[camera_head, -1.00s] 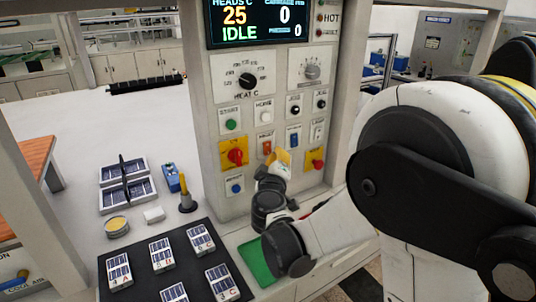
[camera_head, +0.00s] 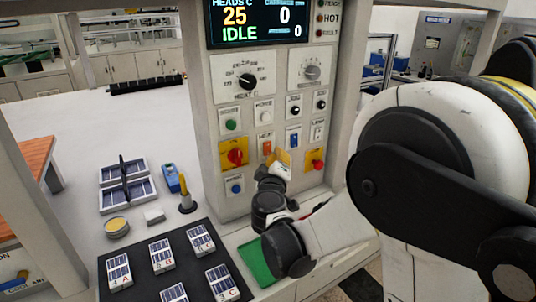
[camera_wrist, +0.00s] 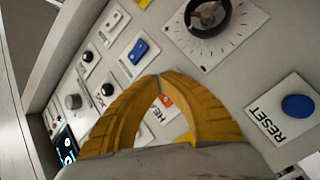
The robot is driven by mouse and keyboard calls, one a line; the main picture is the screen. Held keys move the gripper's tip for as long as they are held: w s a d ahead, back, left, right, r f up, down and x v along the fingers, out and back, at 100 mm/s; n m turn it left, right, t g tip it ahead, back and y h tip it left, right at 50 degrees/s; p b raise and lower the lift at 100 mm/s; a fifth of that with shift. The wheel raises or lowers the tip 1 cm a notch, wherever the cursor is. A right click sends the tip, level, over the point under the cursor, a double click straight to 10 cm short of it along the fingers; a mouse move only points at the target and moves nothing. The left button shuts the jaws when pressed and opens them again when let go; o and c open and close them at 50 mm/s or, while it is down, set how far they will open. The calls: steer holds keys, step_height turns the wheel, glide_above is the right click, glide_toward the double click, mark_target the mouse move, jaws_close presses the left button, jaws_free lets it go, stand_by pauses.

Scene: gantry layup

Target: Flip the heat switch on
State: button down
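The heat switch (camera_head: 266,146) is an orange rocker on a white plate in the middle of the control panel. My gripper (camera_head: 280,155), with yellow fingers, is just below and right of it, close to the panel. In the wrist view my gripper (camera_wrist: 160,75) has its two fingertips together, with nothing seen between them. Part of the orange heat switch (camera_wrist: 166,101) and the letters "HE" show through the gap behind the fingers. The fingers hide the rest of the plate there. I cannot tell whether a fingertip touches the switch.
A blue rocker (camera_head: 294,136) sits right of the heat switch. A red knob on a yellow plate (camera_head: 235,156) and a blue reset button (camera_head: 236,188) are left. The display (camera_head: 258,22) reads 25 and IDLE. A dark mat (camera_head: 140,262) with several panels lies at lower left.

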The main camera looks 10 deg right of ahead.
steer(key=shift+w, duration=0.1)
steer(key=shift+w+a+f, duration=0.1)
steer(key=shift+w+a, duration=0.05)
steer(key=shift+w, duration=0.2)
steer(key=shift+w+a, duration=0.1)
steer(key=shift+w, duration=0.2)
stand_by(0.8)
steer(key=shift+s, duration=0.15)
steer(key=shift+s+d, duration=0.25)
steer(key=shift+s, duration=0.35)
steer(key=s, duration=0.1)
steer(key=s+d, duration=0.1)
steer(key=s, duration=0.2)
steer(key=shift+s+d+r, duration=0.25)
steer(key=shift+s+r, duration=0.1)
